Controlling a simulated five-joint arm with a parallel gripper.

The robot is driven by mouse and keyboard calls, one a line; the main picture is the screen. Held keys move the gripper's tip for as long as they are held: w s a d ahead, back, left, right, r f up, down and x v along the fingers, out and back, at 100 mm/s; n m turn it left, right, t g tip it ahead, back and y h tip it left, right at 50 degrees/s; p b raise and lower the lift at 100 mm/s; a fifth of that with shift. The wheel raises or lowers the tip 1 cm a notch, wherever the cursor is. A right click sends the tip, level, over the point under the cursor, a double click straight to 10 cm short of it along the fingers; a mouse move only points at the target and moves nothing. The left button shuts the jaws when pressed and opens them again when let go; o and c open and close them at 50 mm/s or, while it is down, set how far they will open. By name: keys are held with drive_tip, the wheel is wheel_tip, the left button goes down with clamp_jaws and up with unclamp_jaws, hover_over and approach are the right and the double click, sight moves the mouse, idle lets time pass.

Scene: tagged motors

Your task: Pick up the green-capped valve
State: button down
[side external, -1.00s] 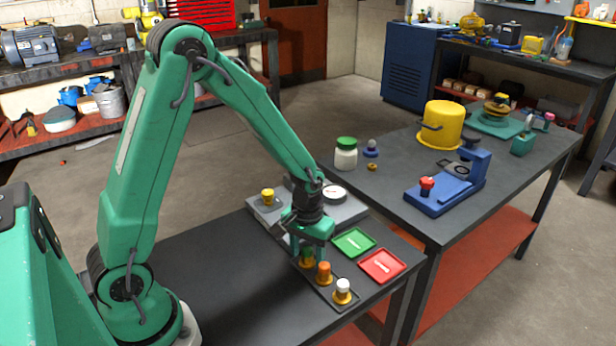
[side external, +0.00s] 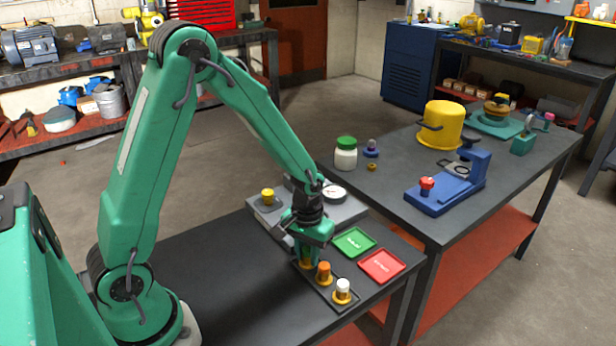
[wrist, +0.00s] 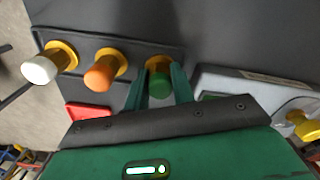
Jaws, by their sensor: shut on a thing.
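The green-capped valve (wrist: 159,80) stands between my gripper's two green fingers in the wrist view, its brass base in the dark rack (wrist: 95,38). My gripper (wrist: 160,92) is shut on it. In the side view my gripper (side external: 307,255) reaches down at the rack's far end and hides most of the valve. An orange-capped valve (wrist: 100,76) and a white-capped valve (wrist: 42,68) stand in the same rack, to the left in the wrist view. They also show as the orange (side external: 324,270) and white (side external: 343,287) caps in the side view.
A green tray (side external: 354,242) and a red tray (side external: 382,266) lie right of the rack. A grey scale (side external: 345,213) with a yellow-capped piece (side external: 267,196) stands behind my gripper. The table (side external: 215,270) left of the rack is clear.

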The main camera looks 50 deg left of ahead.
drive_tip(key=shift+r, duration=0.1)
drive_tip(key=shift+r, duration=0.85)
wheel_tip(320, 180, up, 2)
drive_tip(key=shift+r, duration=0.1)
drive_tip(key=s+d+r, duration=0.5)
drive_tip(key=d+r, duration=0.2)
drive_tip(key=d, duration=0.3)
drive_tip(key=shift+s, duration=0.4)
drive_tip(key=shift+w, duration=0.1)
drive_tip(key=n, duration=0.3)
approach(308, 249)
drive_tip(key=w+d, duration=0.3)
drive_tip(key=w+a+f+n, duration=0.1)
drive_tip(key=w+a, duration=0.1)
drive_tip(key=a, duration=0.2)
drive_tip(key=w+a+f, duration=0.1)
drive_tip(key=w+a, duration=0.1)
drive_tip(key=a, duration=0.1)
drive_tip(key=w+a+f+n, duration=0.1)
drive_tip(key=w+a, duration=0.2)
drive_tip(key=a, duration=0.1)
drive_tip(key=shift+a+n, duration=0.3)
drive_tip(key=shift+w+a, duration=0.2)
drive_tip(key=shift+a, duration=0.4)
drive_tip(key=shift+f, duration=0.1)
